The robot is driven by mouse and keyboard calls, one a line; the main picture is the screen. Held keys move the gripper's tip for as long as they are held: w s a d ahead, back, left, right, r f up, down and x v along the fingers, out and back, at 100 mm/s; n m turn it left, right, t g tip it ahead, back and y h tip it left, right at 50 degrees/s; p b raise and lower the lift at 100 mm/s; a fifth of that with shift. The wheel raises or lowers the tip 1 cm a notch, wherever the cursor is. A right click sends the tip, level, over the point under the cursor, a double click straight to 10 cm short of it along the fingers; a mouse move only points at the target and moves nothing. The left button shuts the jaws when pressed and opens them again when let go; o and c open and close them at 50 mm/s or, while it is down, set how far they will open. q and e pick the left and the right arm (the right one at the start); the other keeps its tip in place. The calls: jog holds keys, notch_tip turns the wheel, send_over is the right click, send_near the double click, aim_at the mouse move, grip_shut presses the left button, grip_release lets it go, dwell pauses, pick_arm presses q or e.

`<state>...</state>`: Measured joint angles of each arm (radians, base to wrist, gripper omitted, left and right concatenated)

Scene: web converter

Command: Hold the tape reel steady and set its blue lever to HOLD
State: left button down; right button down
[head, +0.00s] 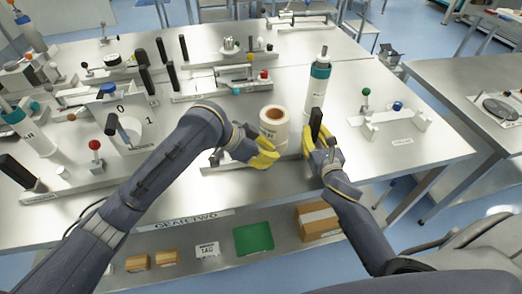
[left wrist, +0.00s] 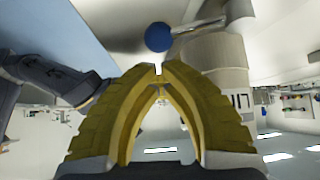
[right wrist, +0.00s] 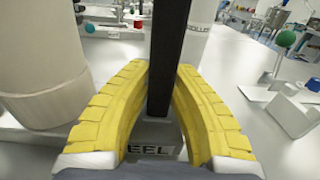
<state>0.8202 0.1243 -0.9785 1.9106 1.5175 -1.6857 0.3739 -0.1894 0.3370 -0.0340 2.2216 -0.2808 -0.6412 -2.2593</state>
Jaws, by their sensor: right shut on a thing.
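The tape reel (head: 273,128) is a cream roll with a brown core, standing upright mid-bench. It also shows in the left wrist view (left wrist: 220,75) and at left in the right wrist view (right wrist: 38,60). My right gripper (head: 314,140) is shut on an upright black handle (right wrist: 168,50) to the right of the reel. My left gripper (head: 268,160) is at the reel's front left; its fingertips are together, with only a thin slit between them. The blue lever's ball knob (left wrist: 158,37) is just beyond these tips, on a metal rod. The head view hides this knob.
A tall white bottle with a teal band (head: 319,75) stands behind the black handle. A fixture with green and blue knobs (head: 385,118) is to the right. A dial stand marked 0 and 1 (head: 130,120) is at left.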

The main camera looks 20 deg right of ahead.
pick_arm(q)
jog(key=shift+x, duration=1.4)
jog(key=shift+a, duration=0.1)
jog(key=shift+s+a+m+g, duration=0.15)
jog(key=shift+m+g, duration=0.15)
jog(key=shift+m, duration=0.2)
jog(key=shift+s+a+f+m+g, duration=0.1)
jog(key=shift+s+a+m+g, duration=0.1)
jog(key=shift+a+m+g, duration=0.2)
jog(key=shift+s+a+m+g+y, duration=0.15)
jog(key=shift+s+a+m+g, duration=0.1)
jog(key=shift+a+m+g, duration=0.35)
jog(key=shift+s+a+m+g+y, duration=0.2)
jog(key=shift+a+m+g, duration=0.2)
jog(key=shift+a+m, duration=0.4)
jog(key=shift+s+a, duration=0.25)
jog(key=shift+a, duration=2)
